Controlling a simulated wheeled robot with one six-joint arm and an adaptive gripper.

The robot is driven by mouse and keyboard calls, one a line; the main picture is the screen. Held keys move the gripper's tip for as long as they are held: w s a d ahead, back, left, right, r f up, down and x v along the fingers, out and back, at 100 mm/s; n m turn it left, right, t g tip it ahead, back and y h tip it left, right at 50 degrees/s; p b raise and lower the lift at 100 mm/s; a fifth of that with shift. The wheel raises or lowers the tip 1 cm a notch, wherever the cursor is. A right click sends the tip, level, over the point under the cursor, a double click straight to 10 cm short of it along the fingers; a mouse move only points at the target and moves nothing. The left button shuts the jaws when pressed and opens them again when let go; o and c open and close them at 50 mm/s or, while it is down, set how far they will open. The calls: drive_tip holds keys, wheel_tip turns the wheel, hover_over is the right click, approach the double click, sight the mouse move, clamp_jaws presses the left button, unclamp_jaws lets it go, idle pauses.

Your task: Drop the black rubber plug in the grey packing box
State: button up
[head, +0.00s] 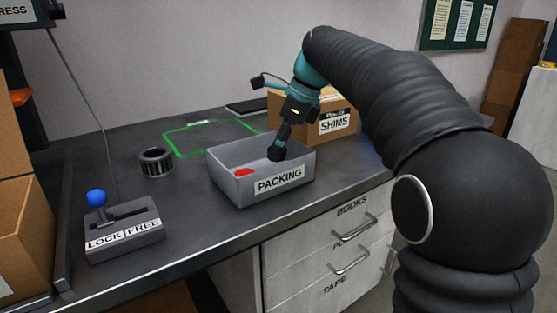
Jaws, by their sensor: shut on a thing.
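The grey packing box (231,186), with a PACKING label on its front, stands open on the dark bench. My gripper (281,143) points down over the right part of the box, its tip just inside the outline of the rim. It is shut on a small dark thing (276,154) that looks like the black rubber plug. The plug is small and dark against the fingers, so its exact outline is hard to make out. I cannot tell whether it touches the box floor or wall.
A red piece (244,173) lies in the box. A black ribbed ring (156,163), a lever unit with a blue knob (96,197) and a green outlined area (183,151) are to the left.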

drive_tip(key=shift+f, duration=1.6)
drive_tip(key=o, duration=0.8)
drive_tip(key=shift+f, duration=0.1)
drive_tip(key=shift+c, duration=0.2)
drive_tip(key=w+v, duration=0.1)
drive_tip(key=v, duration=1.1)
drive_tip(key=s+d+f+n+t+h, duration=0.1)
drive_tip(key=s+d+f+n, duration=0.2)
drive_tip(key=s+f+n, duration=0.3)
drive_tip(key=s+d+f+n+t+h, duration=0.2)
drive_tip(key=s+d+f+n, duration=0.2)
drive_tip(key=s, duration=0.9)
drive_tip(key=s+d+f+n+t+h, duration=0.1)
drive_tip(key=s+d+f+n, duration=0.3)
drive_tip(key=s+f+n, duration=0.5)
wheel_tip(320, 180, down, 4)
drive_tip(key=shift+r+n+t+h+p, duration=0.3)
drive_tip(key=shift+n+t+p, duration=0.1)
drive_tip(key=shift+n, duration=0.1)
drive_tip(key=shift+s, duration=0.15)
